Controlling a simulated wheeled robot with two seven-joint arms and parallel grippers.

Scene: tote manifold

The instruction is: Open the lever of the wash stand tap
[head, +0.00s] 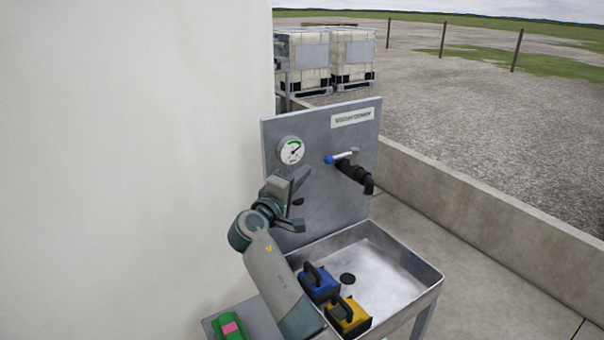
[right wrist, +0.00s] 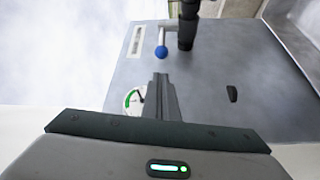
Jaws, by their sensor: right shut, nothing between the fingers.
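The wash stand tap (head: 355,173) is a black spout on the grey back panel (head: 325,200). Its lever (head: 342,156) is a light bar with a blue knob at its left end, lying roughly level across the top of the tap. In the right wrist view the lever's blue knob (right wrist: 161,51) is just beyond my fingertips, beside the black tap (right wrist: 187,25). My right gripper (head: 300,176) is shut and empty, in front of the panel, left of and below the lever, apart from it. Its closed fingers (right wrist: 160,82) also show in the wrist view. My left gripper is out of view.
A round gauge (head: 291,150) is on the panel close to my right gripper. The basin (head: 400,255) below holds a blue case (head: 318,284) and a yellow case (head: 349,316). A pale wall (head: 130,150) stands left. The space right of the tap is clear.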

